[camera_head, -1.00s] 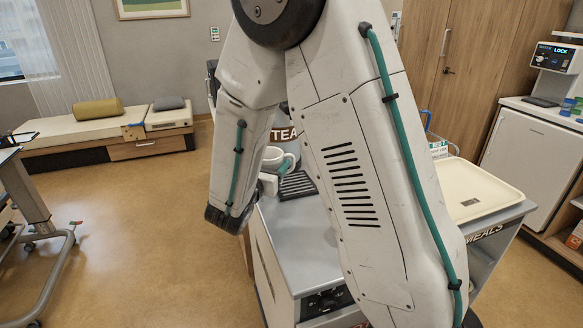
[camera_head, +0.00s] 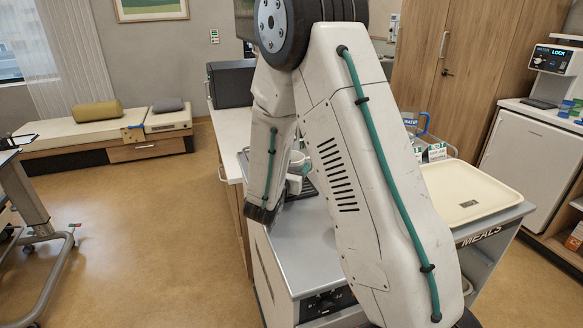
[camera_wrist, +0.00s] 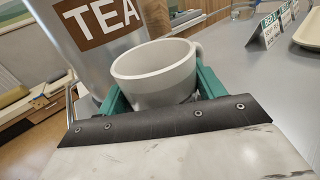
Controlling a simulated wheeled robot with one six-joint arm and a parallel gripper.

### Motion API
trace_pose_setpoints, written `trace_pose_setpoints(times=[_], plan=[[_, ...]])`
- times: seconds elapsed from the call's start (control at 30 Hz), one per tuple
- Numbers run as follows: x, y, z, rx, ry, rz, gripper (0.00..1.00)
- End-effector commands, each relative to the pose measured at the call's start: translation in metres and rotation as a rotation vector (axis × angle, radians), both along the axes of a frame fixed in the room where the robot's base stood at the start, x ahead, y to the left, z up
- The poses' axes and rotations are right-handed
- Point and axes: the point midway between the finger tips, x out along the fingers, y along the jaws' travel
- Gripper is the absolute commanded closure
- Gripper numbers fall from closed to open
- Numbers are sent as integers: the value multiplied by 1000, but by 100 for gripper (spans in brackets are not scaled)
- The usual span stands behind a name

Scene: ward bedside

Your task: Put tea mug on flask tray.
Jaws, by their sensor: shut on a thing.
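The tea mug (camera_wrist: 152,78) is a plain white cup with its handle at the right. In the wrist view it is between the green fingers of my gripper (camera_wrist: 160,95), which are shut on it. The mug looks upright or slightly tilted. In the head view a small part of the mug (camera_head: 297,158) shows beside my forearm. A steel flask (camera_wrist: 95,45) with a brown TEA label stands close behind and left of the mug. In the head view my arm hides the flask.
The grey trolley top (camera_head: 300,240) is clear at its near left. A cream tray (camera_head: 470,190) covers its right side. Small label cards (camera_head: 436,152) and a blue-handled jug (camera_head: 412,122) stand behind that tray. A dark box (camera_head: 231,84) sits on the counter behind.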

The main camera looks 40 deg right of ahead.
Motion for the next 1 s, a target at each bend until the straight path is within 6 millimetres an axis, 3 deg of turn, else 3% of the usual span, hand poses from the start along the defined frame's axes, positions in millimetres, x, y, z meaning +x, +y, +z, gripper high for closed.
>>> trace_pose_setpoints(times=[0.17, 0.2, 0.27, 0.3, 0.63, 1.0], plan=[[0, 0, -2, -1, 1, 0, 62], [0, 0, -3, 0, 1, 0, 29], [0, 0, -3, -1, 1, 0, 13], [0, 0, -3, -1, 1, 0, 10], [0, 0, 2, 1, -1, 0, 10], [-40, 59, 0, 0, 1, 6, 10]])
